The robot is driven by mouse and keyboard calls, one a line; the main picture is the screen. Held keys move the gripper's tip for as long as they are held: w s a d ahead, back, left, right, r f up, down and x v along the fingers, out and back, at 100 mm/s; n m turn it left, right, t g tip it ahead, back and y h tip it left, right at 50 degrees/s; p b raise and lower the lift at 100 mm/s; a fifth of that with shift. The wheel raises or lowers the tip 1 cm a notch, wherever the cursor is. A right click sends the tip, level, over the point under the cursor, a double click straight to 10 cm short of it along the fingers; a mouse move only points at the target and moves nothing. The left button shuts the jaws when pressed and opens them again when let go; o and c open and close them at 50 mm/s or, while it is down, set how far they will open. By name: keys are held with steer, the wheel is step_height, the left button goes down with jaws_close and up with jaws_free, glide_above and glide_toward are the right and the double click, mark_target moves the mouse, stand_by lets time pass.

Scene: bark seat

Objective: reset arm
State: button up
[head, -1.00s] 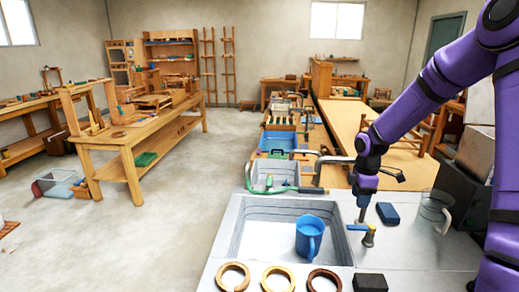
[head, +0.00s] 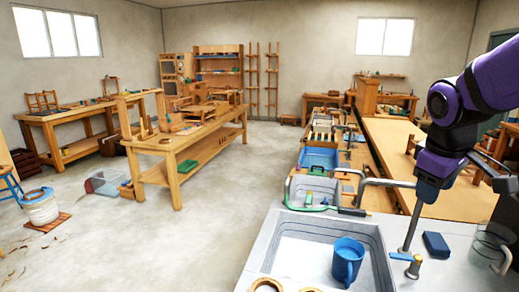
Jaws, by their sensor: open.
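My purple arm comes in from the upper right in the head view. My gripper (head: 425,192) is at its lower end, pointing down, dark and small. It overlaps the bent metal tap (head: 388,184) in the picture; I cannot tell whether they touch. The gripper is open, and I see nothing held in it. The fingertips are hard to make out against the tap.
A sink (head: 290,262) holds a blue mug (head: 347,260). To its right are a blue block (head: 436,244) and a clear glass mug (head: 490,248). Wooden rings (head: 267,286) lie at the front edge. A wooden workbench (head: 185,150) stands left; the floor between is open.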

steer(key=s+a+r+m+t+y, duration=0.1)
steer(key=s+r+m, duration=0.1)
steer(key=s, duration=0.5)
steer(key=s+a+r+m+t+y, duration=0.1)
steer(key=s+a+r+m, duration=0.1)
steer(key=s, duration=0.5)
steer(key=shift+s+a+r+m+t, duration=0.2)
steer(key=shift+a+m+t, duration=0.1)
steer(key=shift+m, duration=0.5)
steer(key=shift+w, duration=0.1)
steer(key=n+g, duration=0.5)
steer(key=n, duration=1)
glide_above(398, 255)
step_height(398, 255, down, 26)
step_height(398, 255, down, 11)
